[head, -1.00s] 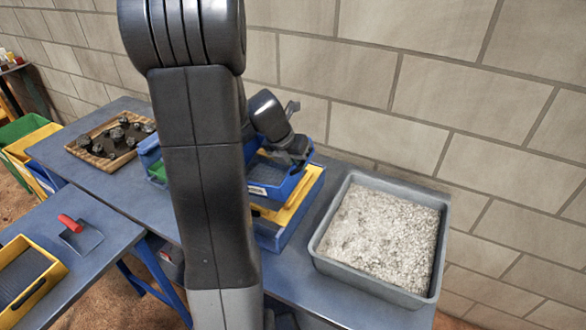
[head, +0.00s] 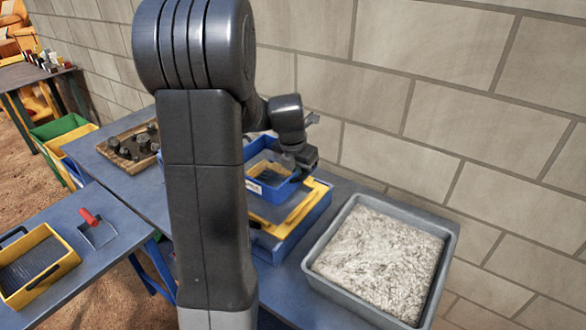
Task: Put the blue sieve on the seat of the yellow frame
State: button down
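The blue sieve (head: 270,191) is a blue-walled box with a white label on its front, just right of my arm. My gripper (head: 298,168) is at its right rim and appears shut on it; the fingertips are small and partly hidden. The yellow frame (head: 312,203) sits on a blue base, below and to the right of the sieve in the picture. The sieve overlaps the frame's far left part and looks offset from it. My arm hides the left side of both, and the gap between them is hard to judge.
A grey tub (head: 450,250) of pale gravel stands right of the frame. A wooden tray (head: 112,160) of dark rocks lies at the back left. A yellow-rimmed sieve (head: 62,270) and a red-handled scoop (head: 92,219) lie on the left table. A block wall (head: 450,100) runs behind.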

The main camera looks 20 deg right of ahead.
aim_at(298, 185)
jog(key=shift+s+a+b+x, duration=0.15)
jog(key=shift+a+b+x, duration=0.05)
jog(key=shift+b+x, duration=0.85)
jog(key=shift+s+a+b+x, duration=0.1)
jog(key=shift+a+b+x, duration=0.15)
jog(key=shift+b+x, duration=0.75)
jog(key=shift+s+a+b+x, duration=0.2)
jog(key=shift+b+x, duration=0.7)
jog(key=shift+x, duration=0.3)
jog(key=shift+w+f+b, duration=0.1)
jog(key=shift+f+b, duration=0.2)
jog(key=shift+f, duration=0.45)
jog(key=c, duration=1.5)
grip_release()
jog(key=v, duration=1.4)
jog(key=shift+f, duration=0.1)
jog(key=x, duration=1.3)
jog(key=shift+f, duration=0.25)
jog(key=shift+r, duration=0.1)
